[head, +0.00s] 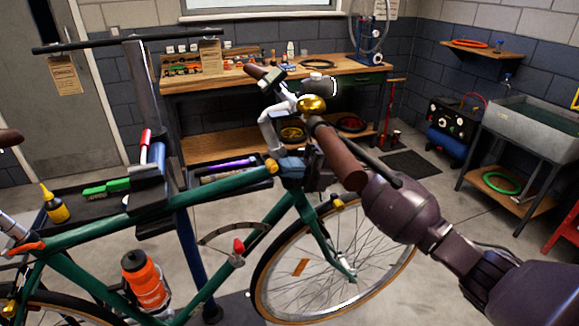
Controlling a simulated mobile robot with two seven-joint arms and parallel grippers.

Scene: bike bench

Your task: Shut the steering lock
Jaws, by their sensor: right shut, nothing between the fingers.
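A green bicycle (95,218) is held in the work stand, and its front wheel (345,260) points to the right. A small blue part (291,164) sits at its head tube, beneath the silver stem; I cannot tell whether this is the steering lock or how it is set. A curved grey bar (215,236) with a red piece (238,246) is at the down tube. My right gripper (314,170) is at the head tube, just right of the blue part, partly hidden behind the brown handlebar grip (338,158). It is shut and empty; contact is unclear. My left gripper is out of view.
The handlebar carries a brass bell (311,104) close to my right arm. A tool tray (75,205) is behind the frame on the left. A workbench (260,80) stands at the back and a sink (525,125) at the right. The floor between is mostly open.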

